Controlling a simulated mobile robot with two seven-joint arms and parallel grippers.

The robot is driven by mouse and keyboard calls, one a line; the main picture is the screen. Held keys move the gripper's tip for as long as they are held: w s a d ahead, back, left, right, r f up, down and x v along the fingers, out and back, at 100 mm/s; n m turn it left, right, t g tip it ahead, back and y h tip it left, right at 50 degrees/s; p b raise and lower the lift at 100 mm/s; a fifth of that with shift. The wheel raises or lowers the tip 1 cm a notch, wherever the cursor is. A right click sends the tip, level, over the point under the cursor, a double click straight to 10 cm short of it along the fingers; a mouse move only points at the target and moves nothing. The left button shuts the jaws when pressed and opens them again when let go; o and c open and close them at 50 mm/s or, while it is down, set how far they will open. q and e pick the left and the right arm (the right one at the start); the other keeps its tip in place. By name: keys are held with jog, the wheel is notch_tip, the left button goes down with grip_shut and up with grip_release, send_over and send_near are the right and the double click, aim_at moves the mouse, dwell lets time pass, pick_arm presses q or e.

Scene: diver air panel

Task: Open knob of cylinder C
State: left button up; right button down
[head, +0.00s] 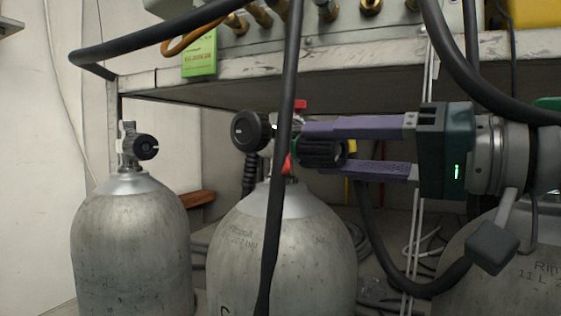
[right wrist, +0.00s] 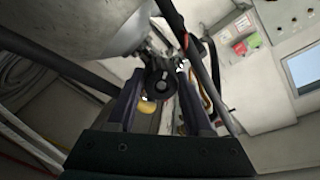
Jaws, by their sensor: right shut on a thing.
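The middle grey cylinder (head: 285,250) has a partly cut-off letter at its lower edge that looks like a C. Its valve carries a round black knob (head: 250,131) on the left and a ribbed black knob (head: 322,152) on the right. My right gripper (head: 312,151) comes in from the right, with one purple finger above and one below the ribbed knob, shut on it. In the right wrist view the knob (right wrist: 160,84) sits between the two fingers. A black hose hides part of the valve. My left gripper is not in view.
Another cylinder (head: 130,245) with its own valve stands at left, and one more (head: 490,265) at right. A worn shelf (head: 340,75) runs above the valves. A black hose (head: 277,200) hangs in front of the middle cylinder.

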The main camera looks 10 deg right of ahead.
jog(key=n+b, duration=0.1)
jog(key=n, duration=0.2)
jog(key=shift+n, duration=0.3)
jog(key=shift+n+b, duration=0.4)
jog(key=shift+n, duration=1.2)
jog(key=shift+c, duration=1.5)
grip_release()
notch_tip(320, 180, up, 20)
jog(key=p, duration=1.2)
jog(key=shift+p, duration=0.35)
